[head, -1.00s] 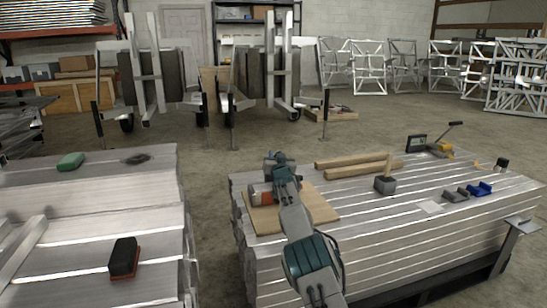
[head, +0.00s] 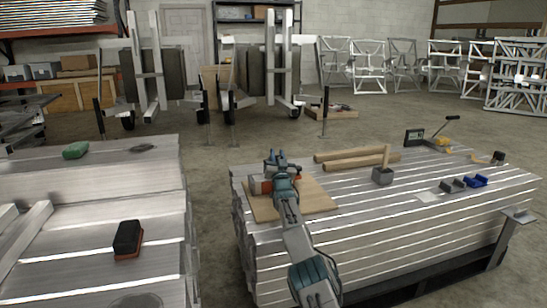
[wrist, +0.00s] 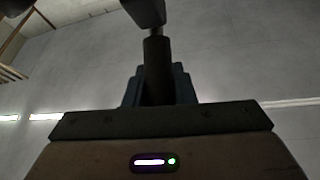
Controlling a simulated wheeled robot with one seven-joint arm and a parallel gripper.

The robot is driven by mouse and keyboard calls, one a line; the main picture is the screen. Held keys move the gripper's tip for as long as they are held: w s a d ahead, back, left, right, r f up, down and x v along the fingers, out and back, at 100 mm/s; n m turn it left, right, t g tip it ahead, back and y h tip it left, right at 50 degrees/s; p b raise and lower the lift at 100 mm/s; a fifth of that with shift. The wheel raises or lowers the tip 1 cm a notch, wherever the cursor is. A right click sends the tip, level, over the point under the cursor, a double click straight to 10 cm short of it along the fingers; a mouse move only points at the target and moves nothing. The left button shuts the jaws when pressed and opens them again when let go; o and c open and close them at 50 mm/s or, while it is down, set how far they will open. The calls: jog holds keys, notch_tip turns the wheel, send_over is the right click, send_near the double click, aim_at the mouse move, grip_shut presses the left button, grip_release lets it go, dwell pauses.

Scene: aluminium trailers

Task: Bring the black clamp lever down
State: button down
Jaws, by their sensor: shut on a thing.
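My arm reaches over the right-hand stack of aluminium planks to a wooden board (head: 318,199). My gripper (head: 276,160) is above the board, beside an orange-and-grey cylindrical part (head: 261,186). In the wrist view a dark upright rod (wrist: 157,70), which looks like the black clamp lever, stands between the fingers of my gripper (wrist: 158,88). The gripper is shut on it. The rod's upper end meets a dark grey block (wrist: 146,11). In the head view my arm hides the lever and most of what it is fixed to.
Two wooden bars (head: 350,162), a grey block with a wooden handle (head: 382,175), blue parts (head: 476,181) and a yellow tool with a black handle (head: 440,143) lie on the same stack. A black-and-red brush (head: 127,238) lies on the left stack. A floor gap separates the stacks.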

jog(key=shift+a+r, duration=0.1)
jog(key=shift+r, duration=0.05)
jog(key=c, duration=1.2)
grip_release()
jog(key=shift+f, duration=0.2)
